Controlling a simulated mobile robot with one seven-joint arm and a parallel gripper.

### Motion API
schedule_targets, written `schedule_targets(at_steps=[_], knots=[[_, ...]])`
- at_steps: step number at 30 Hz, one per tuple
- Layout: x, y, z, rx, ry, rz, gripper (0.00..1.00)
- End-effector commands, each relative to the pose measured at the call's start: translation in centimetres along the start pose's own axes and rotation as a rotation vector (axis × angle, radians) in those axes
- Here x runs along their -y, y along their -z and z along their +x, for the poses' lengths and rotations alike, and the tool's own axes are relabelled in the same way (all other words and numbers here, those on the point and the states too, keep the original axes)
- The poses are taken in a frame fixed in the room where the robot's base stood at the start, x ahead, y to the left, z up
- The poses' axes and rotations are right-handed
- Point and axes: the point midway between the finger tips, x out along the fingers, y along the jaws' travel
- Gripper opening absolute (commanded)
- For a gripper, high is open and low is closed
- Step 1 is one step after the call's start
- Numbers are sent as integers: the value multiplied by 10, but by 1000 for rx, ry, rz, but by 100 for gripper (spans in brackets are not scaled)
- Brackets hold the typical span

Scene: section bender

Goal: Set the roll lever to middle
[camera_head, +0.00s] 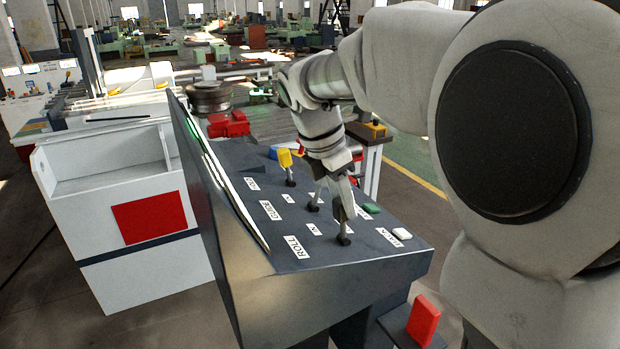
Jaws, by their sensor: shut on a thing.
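The roll lever (344,236) is the lever in the nearest row of the grey sloped control panel (240,236), level with the white "ROLL" label (296,246). Its dark base and lower stem show, and it looks roughly upright. Its upper part is hidden by my gripper (343,208), which points down from above and is shut on it. A second lever (313,204) stands just behind, partly covered by my gripper. A lever with a yellow knob (286,160) stands farther back. The exact tilt of the roll lever is hard to tell.
A red block (423,320) is on a dark ledge at the panel's front right. A white button (402,233) and a green button (371,208) lie on the panel's right edge. A white cabinet (140,272) stands to the left. My arm fills the right side.

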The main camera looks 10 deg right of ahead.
Motion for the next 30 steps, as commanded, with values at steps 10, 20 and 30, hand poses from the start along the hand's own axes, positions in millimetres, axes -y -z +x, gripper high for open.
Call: schedule_targets(at_steps=[10, 20, 30], knots=[[1, -25, 3, -241, 7, 7, 0], [1, -36, 16, -416, 2, 2, 0], [0, -36, 17, -428, -1, 0, 0]])
